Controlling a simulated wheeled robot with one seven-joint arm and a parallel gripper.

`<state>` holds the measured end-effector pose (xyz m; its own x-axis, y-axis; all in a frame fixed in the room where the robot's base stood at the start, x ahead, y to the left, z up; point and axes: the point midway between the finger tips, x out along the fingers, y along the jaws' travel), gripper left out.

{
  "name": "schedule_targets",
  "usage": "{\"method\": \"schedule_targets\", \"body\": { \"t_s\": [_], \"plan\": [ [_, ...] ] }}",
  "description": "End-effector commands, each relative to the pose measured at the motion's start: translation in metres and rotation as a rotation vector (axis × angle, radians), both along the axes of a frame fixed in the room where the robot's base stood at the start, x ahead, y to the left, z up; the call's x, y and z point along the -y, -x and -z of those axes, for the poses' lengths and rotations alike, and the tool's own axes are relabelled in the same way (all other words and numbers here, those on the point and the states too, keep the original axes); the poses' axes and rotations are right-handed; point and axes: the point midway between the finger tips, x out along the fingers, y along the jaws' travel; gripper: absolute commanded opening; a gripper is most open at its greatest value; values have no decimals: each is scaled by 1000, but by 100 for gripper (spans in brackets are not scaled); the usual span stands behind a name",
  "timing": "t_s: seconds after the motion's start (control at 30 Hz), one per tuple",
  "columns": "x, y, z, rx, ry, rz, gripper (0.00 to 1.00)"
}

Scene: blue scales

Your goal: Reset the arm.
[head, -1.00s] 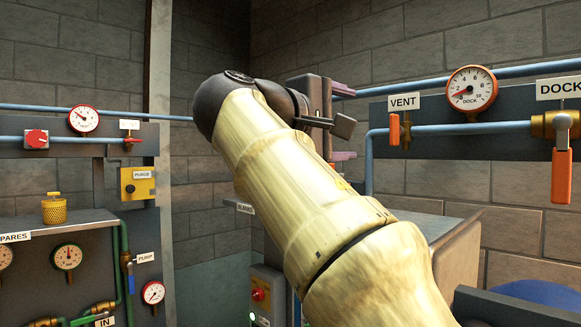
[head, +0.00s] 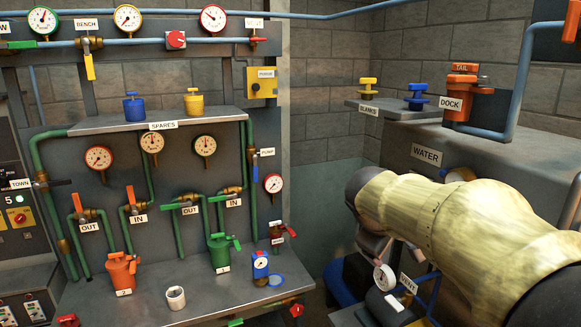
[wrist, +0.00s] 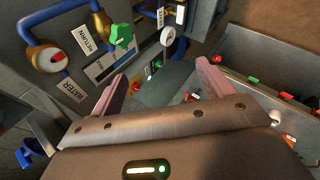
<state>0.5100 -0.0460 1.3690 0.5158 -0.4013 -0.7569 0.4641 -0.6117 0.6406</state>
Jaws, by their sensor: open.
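My arm (head: 470,225), cream with a dark joint, reaches in from the lower right of the head view. Beyond the fingers are a grey panel with a green valve handle (wrist: 121,37) and a WATER label (wrist: 71,91). I cannot tell whether the gripper touches anything; no contact shows.
Left of my arm, a grey bench (head: 205,300) carries an orange canister (head: 120,271), a green canister (head: 222,252), a white cup (head: 176,298) and a blue gauge unit (head: 261,266). A shelf (head: 95,125) holds blue and yellow pots. A WATER cabinet (head: 470,165) stands behind my arm.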

Motion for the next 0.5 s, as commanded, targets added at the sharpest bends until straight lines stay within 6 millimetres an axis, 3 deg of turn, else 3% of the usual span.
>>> {"method": "schedule_targets", "body": {
  "t_s": [0.03,0.2,0.4,0.5],
  "plan": [
    [-4,12,31,-34,-73,27,80],
    [-23,57,118,-108,-325,163,80],
    [-40,122,195,-161,-574,417,80],
    [-44,148,217,-168,-648,530,80]
  ]
}}
